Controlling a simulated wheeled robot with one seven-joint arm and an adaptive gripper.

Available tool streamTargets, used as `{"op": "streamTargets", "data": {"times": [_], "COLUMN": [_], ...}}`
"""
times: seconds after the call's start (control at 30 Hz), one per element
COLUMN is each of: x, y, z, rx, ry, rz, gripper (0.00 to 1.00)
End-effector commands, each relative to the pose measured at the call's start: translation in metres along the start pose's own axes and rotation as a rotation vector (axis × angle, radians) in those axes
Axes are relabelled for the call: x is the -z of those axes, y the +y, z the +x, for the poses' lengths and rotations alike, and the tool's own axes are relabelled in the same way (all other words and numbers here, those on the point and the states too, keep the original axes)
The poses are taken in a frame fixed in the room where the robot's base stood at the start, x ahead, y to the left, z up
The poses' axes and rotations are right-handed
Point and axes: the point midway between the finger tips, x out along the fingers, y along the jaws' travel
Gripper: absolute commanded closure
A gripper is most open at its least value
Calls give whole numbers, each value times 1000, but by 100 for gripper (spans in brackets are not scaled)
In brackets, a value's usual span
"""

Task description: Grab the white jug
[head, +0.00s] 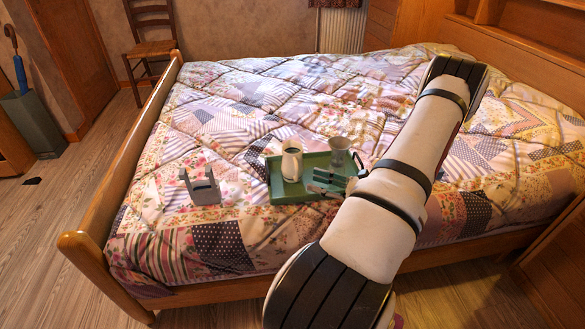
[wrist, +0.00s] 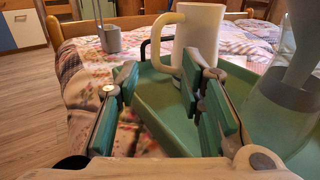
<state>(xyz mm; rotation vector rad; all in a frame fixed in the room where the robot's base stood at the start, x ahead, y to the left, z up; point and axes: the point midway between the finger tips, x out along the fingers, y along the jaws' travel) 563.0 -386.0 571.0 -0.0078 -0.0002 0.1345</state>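The white jug (head: 291,163) stands upright on the left part of a green tray (head: 283,193) on the bed. In the wrist view the jug (wrist: 204,30) is straight ahead, beyond my fingertips, with its cream handle (wrist: 160,42) on the left side. My gripper (head: 326,181) is over the tray, to the right of the jug and apart from it. In the wrist view my gripper (wrist: 163,76) is open, its green-padded fingers apart with nothing held between them. The right finger overlaps the jug's lower part.
A clear glass (head: 340,151) stands on the tray behind my gripper; it looms close at right in the wrist view (wrist: 287,95). A grey caddy with a handle (head: 203,188) sits on the quilt left of the tray. The quilt (head: 270,100) behind the tray is clear.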

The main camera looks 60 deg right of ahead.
Motion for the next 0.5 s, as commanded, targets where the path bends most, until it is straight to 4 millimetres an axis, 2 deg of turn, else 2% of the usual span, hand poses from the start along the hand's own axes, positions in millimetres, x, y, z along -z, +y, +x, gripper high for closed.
{"op": "streamTargets", "data": {"times": [0.17,0.5], "x": [-1,-5], "y": [1,4], "z": [10,52], "rx": [-2,-2], "ry": [-2,0], "rz": [0,-1], "gripper": [65,65]}}
